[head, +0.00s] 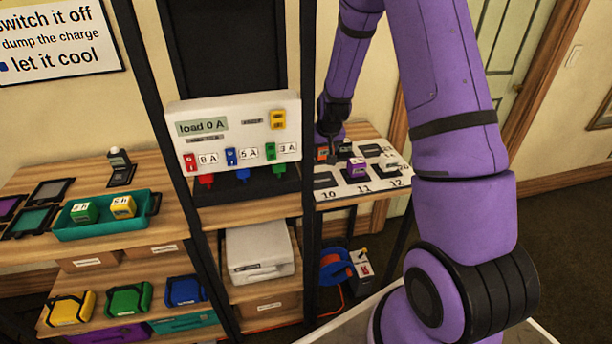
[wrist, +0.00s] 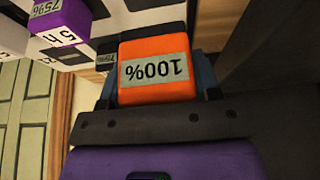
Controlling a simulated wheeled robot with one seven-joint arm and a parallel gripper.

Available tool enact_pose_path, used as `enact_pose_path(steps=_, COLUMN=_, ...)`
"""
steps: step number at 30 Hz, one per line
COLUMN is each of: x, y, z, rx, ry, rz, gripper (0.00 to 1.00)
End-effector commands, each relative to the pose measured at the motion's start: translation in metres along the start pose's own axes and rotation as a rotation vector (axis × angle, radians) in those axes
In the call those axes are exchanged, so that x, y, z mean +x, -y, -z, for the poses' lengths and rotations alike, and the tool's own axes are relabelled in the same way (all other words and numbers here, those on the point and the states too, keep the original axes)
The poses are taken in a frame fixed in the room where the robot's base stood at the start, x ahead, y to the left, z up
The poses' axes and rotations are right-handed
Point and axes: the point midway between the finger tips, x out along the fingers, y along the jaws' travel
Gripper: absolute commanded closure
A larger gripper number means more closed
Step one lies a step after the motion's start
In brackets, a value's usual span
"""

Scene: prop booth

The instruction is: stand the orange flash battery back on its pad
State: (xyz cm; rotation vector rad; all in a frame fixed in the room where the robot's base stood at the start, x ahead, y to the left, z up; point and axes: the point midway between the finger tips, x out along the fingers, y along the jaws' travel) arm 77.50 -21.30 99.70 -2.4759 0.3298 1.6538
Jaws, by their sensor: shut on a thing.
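The orange flash battery (wrist: 157,72) is between the jaws of my gripper (wrist: 160,95) in the wrist view, with a "100%" label that reads upside down there. In the head view a small part of the orange battery (head: 321,154) shows beside my gripper (head: 332,157), over the back left of a white board with black pads (head: 332,194). The board's front row is numbered 10, 11 and 12. I cannot tell whether the battery touches the board. My arm and gripper hide part of that area.
A purple battery (head: 356,169) stands on the board close to my gripper; it also shows in the wrist view (wrist: 62,22). The white load panel (head: 235,130) and a black post (head: 309,100) stand left of the board. A teal tray (head: 105,228) holds green and yellow batteries.

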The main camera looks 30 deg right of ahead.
Motion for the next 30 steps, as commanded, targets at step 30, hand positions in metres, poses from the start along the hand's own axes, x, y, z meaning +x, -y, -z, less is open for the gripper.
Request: enact_pose_path(steps=30, x=0.088, y=-0.009, z=-0.035, rx=0.015, ry=0.0, rz=-0.006, gripper=0.82)
